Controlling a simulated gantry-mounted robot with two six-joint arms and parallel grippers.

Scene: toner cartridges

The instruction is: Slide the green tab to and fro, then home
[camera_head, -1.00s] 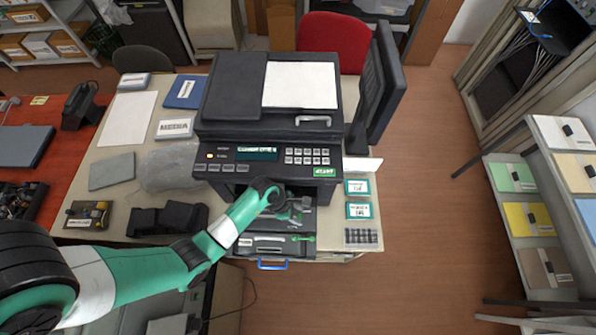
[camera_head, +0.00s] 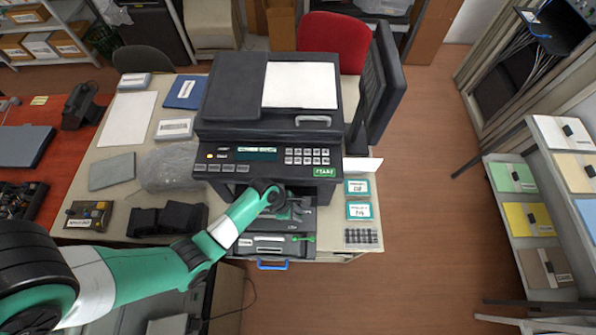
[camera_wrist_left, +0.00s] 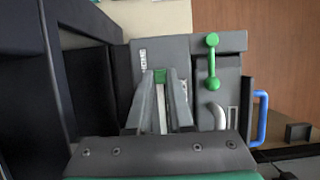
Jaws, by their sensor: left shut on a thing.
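The green tab (camera_wrist_left: 159,75) shows in the left wrist view on a grey toner unit (camera_wrist_left: 180,52), at the top of a pale lengthwise strip. My left gripper (camera_wrist_left: 160,80) is shut on the tab, one finger on each side of it. In the head view my left gripper (camera_head: 292,208) reaches into the printer's (camera_head: 268,150) open front, and the tab is too small and covered to make out there. My right gripper is not in view.
A green lever (camera_wrist_left: 212,62) with round ends stands beside the tab, and a blue handle (camera_wrist_left: 261,117) sits at the drawer front. The printer body rises close behind the gripper. Small labelled boxes (camera_head: 358,210) lie to the right on the table.

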